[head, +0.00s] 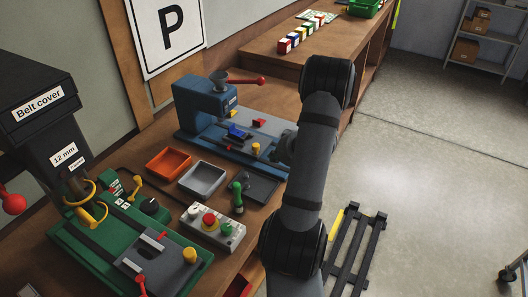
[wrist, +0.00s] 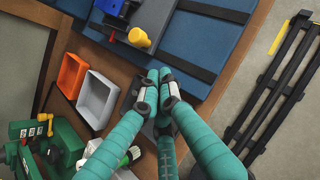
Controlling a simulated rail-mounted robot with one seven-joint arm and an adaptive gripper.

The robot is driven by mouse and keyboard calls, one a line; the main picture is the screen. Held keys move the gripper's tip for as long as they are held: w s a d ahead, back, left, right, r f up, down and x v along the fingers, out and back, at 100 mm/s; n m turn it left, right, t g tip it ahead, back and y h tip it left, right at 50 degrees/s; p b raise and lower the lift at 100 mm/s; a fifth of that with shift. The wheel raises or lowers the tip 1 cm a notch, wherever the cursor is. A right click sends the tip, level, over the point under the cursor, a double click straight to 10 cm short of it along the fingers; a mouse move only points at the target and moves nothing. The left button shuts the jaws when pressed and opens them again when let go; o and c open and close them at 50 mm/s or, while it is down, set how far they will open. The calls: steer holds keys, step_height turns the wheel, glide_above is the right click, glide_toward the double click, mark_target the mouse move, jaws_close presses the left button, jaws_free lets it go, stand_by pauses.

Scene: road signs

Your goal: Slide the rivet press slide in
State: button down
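The blue rivet press (head: 205,102) stands on the wooden bench in the head view, with a red-handled lever on top. Its blue base (head: 215,140) carries dark rails, a small bright-blue piece (head: 238,131), a red block (head: 259,123) and a yellow knob (head: 256,148), which appears to be the slide's handle. In the wrist view the yellow knob (wrist: 140,38) and blue base (wrist: 185,45) lie ahead of my gripper (wrist: 160,82). Its teal fingers are brought together, with nothing visible between them, apart from the knob. In the head view my arm hides the gripper and part of the base.
An orange tray (head: 168,164) and a grey tray (head: 203,178) sit left of the base. A button box (head: 212,225) and a green machine (head: 90,245) stand nearer. A dark rack (head: 358,250) is on the floor at right.

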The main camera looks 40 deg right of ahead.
steer(key=p, duration=0.3)
glide_toward(258, 154)
steer(key=x, duration=0.4)
steer(key=w+a, duration=0.1)
steer(key=w, duration=0.1)
steer(key=w+a, duration=0.1)
steer(key=w, duration=0.2)
steer(key=w+a+b, duration=0.1)
steer(key=w, duration=0.1)
steer(key=shift+w+a+r, duration=0.1)
steer(key=shift+w+a, duration=0.05)
steer(key=shift+w, duration=0.25)
steer(key=s+b, duration=0.3)
steer(key=s, duration=0.1)
steer(key=shift+s, duration=0.25)
steer(key=v, duration=0.9)
steer(key=shift+a+r, duration=0.2)
steer(key=shift+r, duration=0.25)
